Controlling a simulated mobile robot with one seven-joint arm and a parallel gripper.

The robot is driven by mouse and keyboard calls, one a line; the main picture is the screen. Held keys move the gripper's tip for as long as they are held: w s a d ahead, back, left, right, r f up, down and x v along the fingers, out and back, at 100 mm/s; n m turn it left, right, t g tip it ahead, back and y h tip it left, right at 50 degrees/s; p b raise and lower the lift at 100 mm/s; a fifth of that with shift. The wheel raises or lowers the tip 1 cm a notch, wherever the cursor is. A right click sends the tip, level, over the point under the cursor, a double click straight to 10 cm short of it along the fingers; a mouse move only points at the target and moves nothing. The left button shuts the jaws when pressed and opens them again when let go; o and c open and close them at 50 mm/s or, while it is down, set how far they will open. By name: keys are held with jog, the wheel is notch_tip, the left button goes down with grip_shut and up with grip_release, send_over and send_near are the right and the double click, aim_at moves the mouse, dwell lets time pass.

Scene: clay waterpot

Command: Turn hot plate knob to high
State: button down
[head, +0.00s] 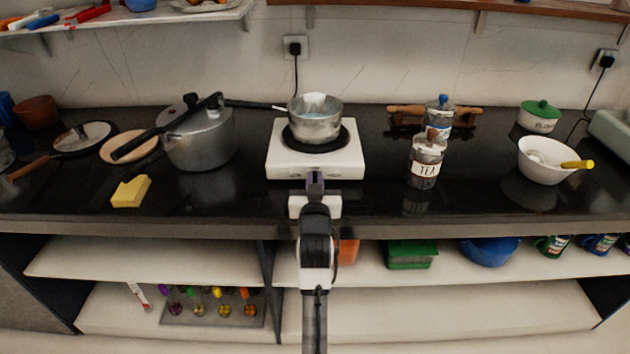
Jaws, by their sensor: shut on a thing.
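The white hot plate (284,162) stands on the black counter, with a dark round burner (344,139) on top. A metal saucepan (316,127) sits on the burner, its handle pointing left. My gripper (315,175) is at the middle of the hot plate's front face, shut on the hot plate knob. The knob itself is hidden behind my gripper, so its setting cannot be read.
A pressure cooker (200,141) stands left of the hot plate, with butter (131,191) near the counter's front. A tea jar (426,163) and a white bowl (546,158) are at right. Shelves (150,262) lie below the counter.

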jog(key=shift+d+m, duration=0.2)
jog(key=shift+m, duration=1.3)
jog(key=c, duration=1.5)
grip_release()
jog(key=s+b, duration=0.2)
jog(key=s, duration=1.2)
jog(key=shift+w, duration=0.1)
